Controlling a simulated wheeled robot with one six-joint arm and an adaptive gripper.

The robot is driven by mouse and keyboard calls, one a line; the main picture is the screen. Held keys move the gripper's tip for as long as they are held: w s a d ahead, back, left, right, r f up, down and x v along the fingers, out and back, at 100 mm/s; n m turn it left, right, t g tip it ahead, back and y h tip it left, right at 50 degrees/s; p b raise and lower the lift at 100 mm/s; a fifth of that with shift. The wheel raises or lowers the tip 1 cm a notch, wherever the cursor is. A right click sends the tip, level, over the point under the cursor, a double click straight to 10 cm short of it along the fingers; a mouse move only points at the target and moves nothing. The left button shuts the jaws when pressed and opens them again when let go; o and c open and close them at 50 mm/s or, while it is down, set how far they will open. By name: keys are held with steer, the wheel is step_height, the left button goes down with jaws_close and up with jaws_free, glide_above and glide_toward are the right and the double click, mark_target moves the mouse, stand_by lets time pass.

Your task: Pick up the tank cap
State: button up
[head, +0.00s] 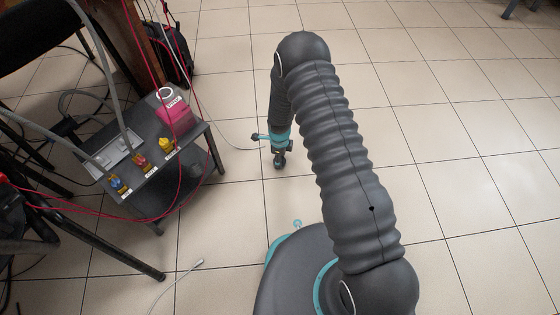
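A pink tank (177,117) with a white label stands at the back right corner of a small dark table. A round, pale ring-like shape (166,95) shows at the top of the tank; it is too small to tell whether it is the cap or the filler neck. I cannot make out a separate cap elsewhere. My gripper (279,162) hangs pointing down over the floor to the right of the table, apart from the tank. Its fingers are small and dark, and I cannot tell whether they are open.
The small table (172,172) also carries blue (120,184), red (144,166) and yellow (167,145) fittings and a grey box (114,149). Grey hoses and red cables hang over it. A dark chair frame is at left. A loose hose end (198,263) lies on the floor. The tiled floor at right is clear.

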stand_by(0.3)
steer(key=shift+r, duration=0.55)
steer(key=r, duration=0.2)
steer(key=r+p, duration=0.1)
steer(key=r, duration=0.1)
steer(key=shift+s+d, duration=0.3)
steer(key=shift+d, duration=0.1)
steer(key=s+d+r, duration=0.4)
steer(key=d, duration=0.1)
steer(key=s+d+r+p, duration=0.1)
steer(key=s+d+r, duration=0.1)
steer(key=d, duration=0.1)
steer(key=shift+s+d, duration=0.15)
steer(key=shift+s, duration=0.25)
